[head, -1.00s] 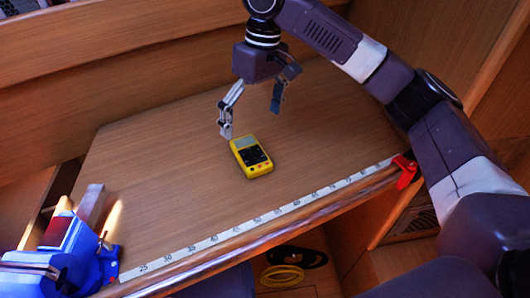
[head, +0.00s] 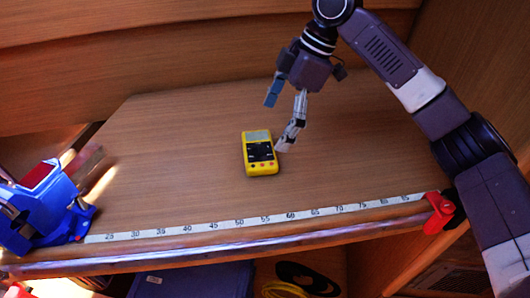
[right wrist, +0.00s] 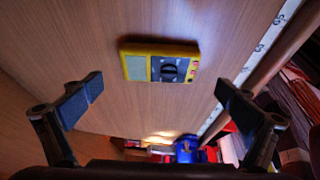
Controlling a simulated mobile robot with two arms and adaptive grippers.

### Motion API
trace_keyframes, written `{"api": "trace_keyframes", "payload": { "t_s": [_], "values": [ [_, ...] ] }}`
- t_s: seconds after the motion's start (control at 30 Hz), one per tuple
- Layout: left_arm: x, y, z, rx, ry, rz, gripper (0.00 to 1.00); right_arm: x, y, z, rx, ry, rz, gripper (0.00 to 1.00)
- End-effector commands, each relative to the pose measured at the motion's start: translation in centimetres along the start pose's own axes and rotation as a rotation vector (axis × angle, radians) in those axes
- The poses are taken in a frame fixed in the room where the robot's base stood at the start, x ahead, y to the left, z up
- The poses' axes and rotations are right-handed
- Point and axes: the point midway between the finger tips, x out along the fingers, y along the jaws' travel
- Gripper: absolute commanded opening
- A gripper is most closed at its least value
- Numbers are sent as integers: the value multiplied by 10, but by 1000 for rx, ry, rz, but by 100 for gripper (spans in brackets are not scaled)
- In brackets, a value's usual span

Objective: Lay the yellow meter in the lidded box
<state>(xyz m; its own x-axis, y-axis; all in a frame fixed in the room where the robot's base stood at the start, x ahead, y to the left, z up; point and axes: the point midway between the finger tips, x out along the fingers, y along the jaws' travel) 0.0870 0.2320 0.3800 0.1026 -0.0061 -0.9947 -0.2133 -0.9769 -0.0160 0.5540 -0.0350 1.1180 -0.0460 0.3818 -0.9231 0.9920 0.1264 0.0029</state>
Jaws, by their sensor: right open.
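The yellow meter (head: 258,160) lies flat on the wooden table, its dark dial face up. It also shows in the right wrist view (right wrist: 133,66), ahead of the fingers and roughly centred between them. My right gripper (head: 279,120) is open and empty above the table. One finger hangs just right of the meter and the other is higher, behind it; whether the near fingertip touches the meter cannot be told. The open fingers also show in the right wrist view (right wrist: 160,98). I cannot make out a lidded box. My left gripper is out of view.
A blue vise (head: 45,205) stands at the table's left edge. A measuring strip (head: 190,230) runs along the front edge to a red clamp (head: 438,212). Below the edge lie a black coil (head: 310,277) and a yellow coil (head: 285,289). The table around the meter is clear.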

Motion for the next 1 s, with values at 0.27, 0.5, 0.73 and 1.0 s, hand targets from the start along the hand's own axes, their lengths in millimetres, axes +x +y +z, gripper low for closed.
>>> {"api": "trace_keyframes", "payload": {
  "t_s": [0.27,0.5,0.73,1.0],
  "values": [
    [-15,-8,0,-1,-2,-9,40,34,-2,-4,2,-3,-3,100],
    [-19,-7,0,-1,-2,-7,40,62,-2,-4,3,-2,-1,100],
    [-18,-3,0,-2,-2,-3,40,64,-2,-4,2,-2,0,100],
    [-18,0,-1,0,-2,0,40,64,-2,-4,3,-2,-1,71]
  ]
}}
